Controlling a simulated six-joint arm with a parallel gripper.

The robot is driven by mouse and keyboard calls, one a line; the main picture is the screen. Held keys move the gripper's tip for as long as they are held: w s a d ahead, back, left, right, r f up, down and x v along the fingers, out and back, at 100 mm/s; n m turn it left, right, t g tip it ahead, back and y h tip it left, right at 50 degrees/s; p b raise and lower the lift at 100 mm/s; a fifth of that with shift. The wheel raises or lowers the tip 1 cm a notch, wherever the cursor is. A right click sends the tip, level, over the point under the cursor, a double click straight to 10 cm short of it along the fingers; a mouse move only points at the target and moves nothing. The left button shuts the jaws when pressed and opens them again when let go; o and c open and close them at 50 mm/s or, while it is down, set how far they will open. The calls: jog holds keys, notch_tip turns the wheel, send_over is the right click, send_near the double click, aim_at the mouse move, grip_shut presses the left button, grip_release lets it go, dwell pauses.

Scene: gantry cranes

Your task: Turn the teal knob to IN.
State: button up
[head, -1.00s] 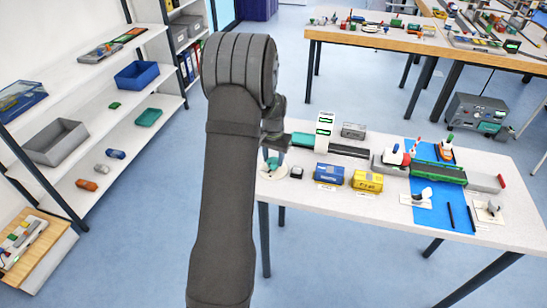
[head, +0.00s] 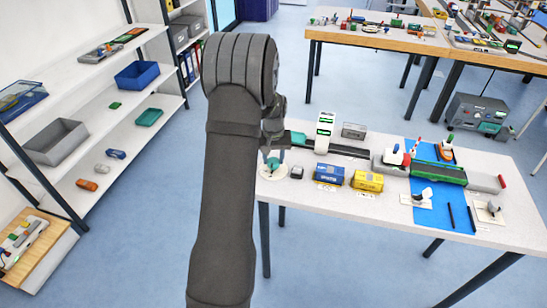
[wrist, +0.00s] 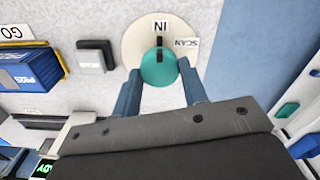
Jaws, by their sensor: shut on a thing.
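The teal knob (wrist: 159,70) sits on a round cream plate (wrist: 133,42) in the wrist view. My gripper (wrist: 160,82) is shut on the knob, with one blue-grey finger on each side. A black pointer mark on the knob faces the IN label (wrist: 161,26). The SCAN label (wrist: 186,43) lies to the right of IN. In the head view the knob (head: 272,163) shows at the table's left end, partly behind my arm, and its pointer is too small to read there.
A black-and-grey button (wrist: 95,56) and a blue box (wrist: 24,77) lie left of the knob in the wrist view. In the head view, a yellow box (head: 367,181) and a white tower with green displays (head: 325,128) share the white table (head: 330,203).

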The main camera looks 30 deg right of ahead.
aim_at(274, 160)
jog(key=o, duration=1)
jog(key=shift+c, duration=0.2)
jog(key=shift+r, duration=0.1)
notch_tip(274, 160, up, 17)
jog(key=shift+r, duration=0.15)
notch_tip(274, 160, down, 18)
jog(key=shift+r, duration=0.25)
dwell(0.5)
